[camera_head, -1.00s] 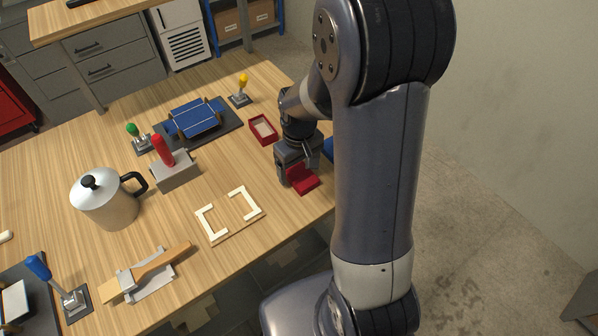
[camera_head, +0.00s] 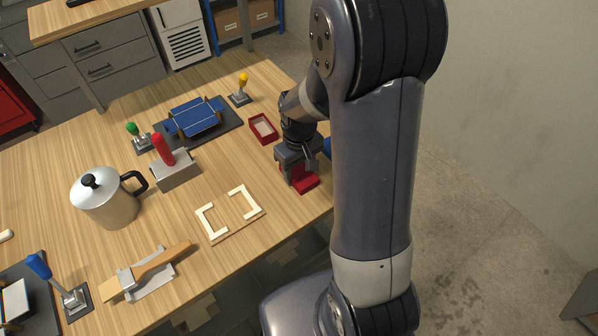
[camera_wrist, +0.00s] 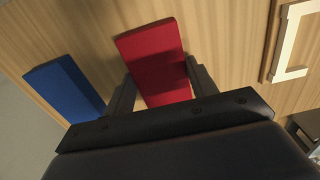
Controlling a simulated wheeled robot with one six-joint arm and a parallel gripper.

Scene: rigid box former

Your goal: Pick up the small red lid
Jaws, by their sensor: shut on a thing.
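The small red lid (camera_head: 305,183) is at the right part of the wooden table, under my gripper (camera_head: 298,178). In the wrist view the red lid (camera_wrist: 160,65) lies between the two fingers of my gripper (camera_wrist: 160,88), which are shut on its sides. Whether the lid touches the table or is lifted I cannot tell. An open red box (camera_head: 263,129) with a pale inside stands behind my gripper on the table.
A blue piece (camera_wrist: 65,88) lies close beside the lid, mostly hidden by my arm in the head view. A white-cornered frame (camera_head: 230,215) lies left of my gripper. Further left are a grey block with a red handle (camera_head: 175,170) and a metal pot (camera_head: 107,200).

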